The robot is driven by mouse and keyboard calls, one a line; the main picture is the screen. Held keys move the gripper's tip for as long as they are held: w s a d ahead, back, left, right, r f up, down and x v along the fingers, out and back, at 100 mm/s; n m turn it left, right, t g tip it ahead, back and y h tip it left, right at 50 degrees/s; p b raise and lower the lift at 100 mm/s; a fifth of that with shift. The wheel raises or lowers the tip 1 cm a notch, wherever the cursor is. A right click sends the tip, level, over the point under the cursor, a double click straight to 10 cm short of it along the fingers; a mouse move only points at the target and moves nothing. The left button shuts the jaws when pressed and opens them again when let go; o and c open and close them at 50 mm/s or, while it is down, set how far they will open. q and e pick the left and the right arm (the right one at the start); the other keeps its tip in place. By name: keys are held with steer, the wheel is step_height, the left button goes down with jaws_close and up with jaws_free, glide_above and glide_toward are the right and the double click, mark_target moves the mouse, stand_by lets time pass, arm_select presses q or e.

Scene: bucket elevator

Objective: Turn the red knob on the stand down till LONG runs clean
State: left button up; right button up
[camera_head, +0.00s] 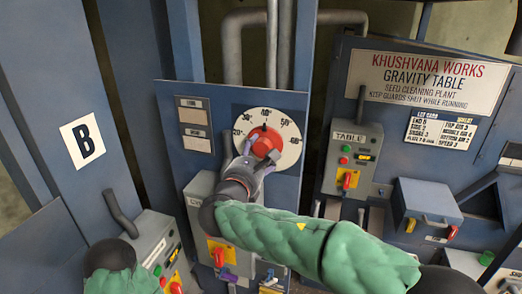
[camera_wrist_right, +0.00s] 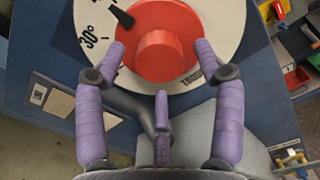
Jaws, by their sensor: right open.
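The red knob (camera_head: 266,139) sits at the middle of a white dial on the blue stand (camera_head: 285,197); the knob's round face also fills the upper middle of the wrist view (camera_wrist_right: 157,50). Purple finger-like pieces at the bottom edge may be my left gripper (camera_head: 248,284).
A grey box (camera_head: 199,188) is below the dial. The TABLE switch box (camera_head: 352,158) and a blue gravity table cabinet (camera_head: 437,118) stand right. Another switch box (camera_head: 152,240) is at lower left, beside the panel marked B (camera_head: 82,139). Pipes (camera_head: 272,45) rise behind.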

steer(key=v, duration=0.9)
steer(key=shift+s, duration=0.2)
